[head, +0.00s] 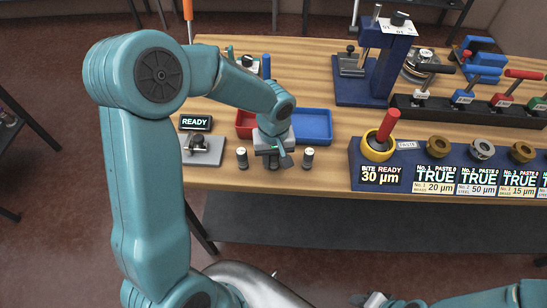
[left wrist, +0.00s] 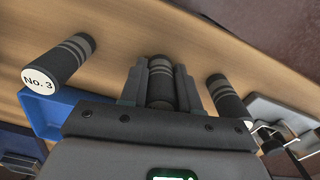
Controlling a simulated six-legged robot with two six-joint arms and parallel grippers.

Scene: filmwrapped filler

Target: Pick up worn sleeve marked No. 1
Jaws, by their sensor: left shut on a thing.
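Three dark sleeves with grey bands stand in a row at the table's front edge. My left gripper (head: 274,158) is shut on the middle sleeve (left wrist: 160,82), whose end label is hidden. The sleeve on one side (left wrist: 57,62) reads No. 3 in the left wrist view; it is the right one (head: 308,158) in the head view. The other outer sleeve (left wrist: 228,97) is the left one (head: 241,158) in the head view, with no readable number. My right gripper (head: 375,299) shows only partly at the bottom edge.
A red tray (head: 244,124) and a blue tray (head: 329,126) lie behind the sleeves. A grey fixture (head: 200,156) and a READY display (head: 195,122) stand left. A blue rack (head: 357,165) with a yellow ring and a red-handled tool is right. A blue press stands behind.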

